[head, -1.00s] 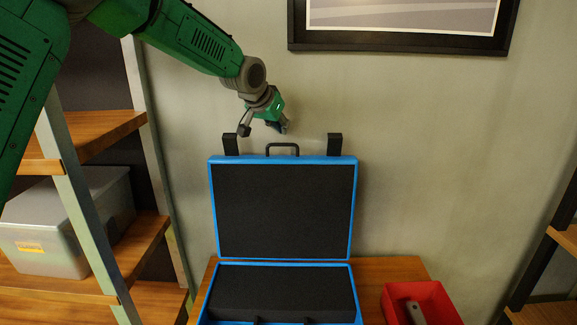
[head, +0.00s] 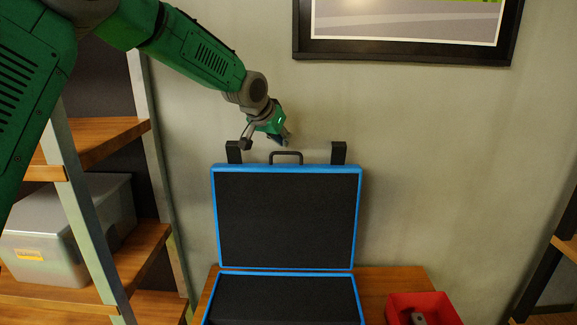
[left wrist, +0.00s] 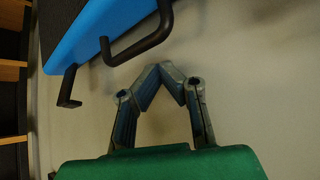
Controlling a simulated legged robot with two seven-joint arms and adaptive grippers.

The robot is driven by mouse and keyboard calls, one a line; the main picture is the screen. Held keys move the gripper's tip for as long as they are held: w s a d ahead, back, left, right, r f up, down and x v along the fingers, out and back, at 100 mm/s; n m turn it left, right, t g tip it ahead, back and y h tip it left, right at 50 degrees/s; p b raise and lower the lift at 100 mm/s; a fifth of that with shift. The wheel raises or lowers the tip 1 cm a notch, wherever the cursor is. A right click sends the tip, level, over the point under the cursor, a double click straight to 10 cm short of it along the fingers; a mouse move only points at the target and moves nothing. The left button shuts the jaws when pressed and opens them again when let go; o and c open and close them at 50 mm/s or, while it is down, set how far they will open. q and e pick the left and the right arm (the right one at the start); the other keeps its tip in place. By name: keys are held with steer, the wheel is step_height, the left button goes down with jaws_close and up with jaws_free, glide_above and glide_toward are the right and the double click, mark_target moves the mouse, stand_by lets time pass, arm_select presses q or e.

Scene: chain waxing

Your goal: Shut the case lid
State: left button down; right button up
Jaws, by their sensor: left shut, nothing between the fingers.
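The blue case stands open on a wooden table. Its lid (head: 286,218) is raised upright, with a dark foam lining facing me. A black handle (head: 286,155) and two black latches stick up from the lid's top edge. The case base (head: 285,300) lies below, cut off by the picture's bottom edge. My left gripper (head: 284,140) is just above the lid's top edge, near the handle and apart from it. In the left wrist view its fingertips (left wrist: 172,68) meet with nothing between them, and the blue lid (left wrist: 85,35) and handle (left wrist: 140,40) are at upper left. My right gripper is not seen.
A red bin (head: 425,308) with a grey item stands on the wooden table (head: 385,278) right of the case. A shelf (head: 95,148) with a grey storage box (head: 65,235) is at left. The wall is close behind the lid, with a framed picture (head: 405,50) above.

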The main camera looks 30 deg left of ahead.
mark_target(286, 153)
arm_select(q)
steer(key=shift+a, duration=0.2)
steer(key=shift+d+r, duration=0.2)
steer(key=shift+d, duration=0.9)
steer(key=shift+a+f, duration=0.25)
steer(key=shift+f, duration=0.15)
steer(key=shift+a+f+b, duration=0.35)
steer(key=shift+a+f, duration=0.4)
steer(key=shift+f, duration=0.15)
steer(key=shift+s+d+f, duration=0.15)
steer(key=shift+d+f, duration=0.3)
steer(key=shift+d, duration=0.35)
steer(key=shift+d+f+b, duration=0.1)
steer(key=shift+f+b, duration=0.05)
steer(key=shift+b, duration=0.15)
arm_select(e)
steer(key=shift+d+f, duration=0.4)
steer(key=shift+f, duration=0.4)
